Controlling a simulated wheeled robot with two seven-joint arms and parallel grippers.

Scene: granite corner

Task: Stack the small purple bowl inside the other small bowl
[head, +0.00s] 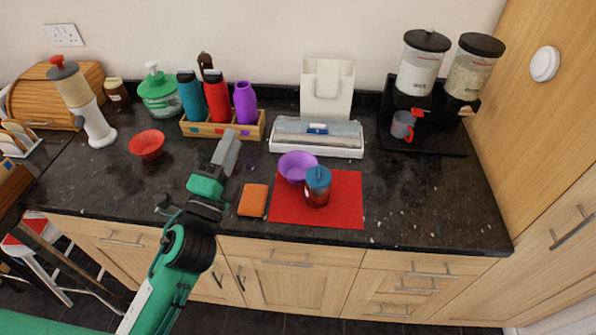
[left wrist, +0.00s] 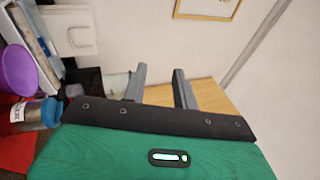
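The small purple bowl (head: 297,167) stands upright on the counter at the back edge of the red mat, behind a blue-lidded jar. It also shows at the left edge of the left wrist view (left wrist: 18,70). The other small bowl, a red one (head: 147,144), stands upright on the counter at the left. My left gripper (head: 229,146) is above the counter between the two bowls, apart from both. In the left wrist view its two fingers (left wrist: 160,88) are spread with nothing between them. My right gripper is not in view.
A blue-lidded jar (head: 317,187) stands on the red mat (head: 340,212), close to the purple bowl. An orange block (head: 253,200) lies left of the mat. A wooden rack (head: 222,130) holds several bottles behind my gripper. The counter right of the mat (head: 430,195) is clear.

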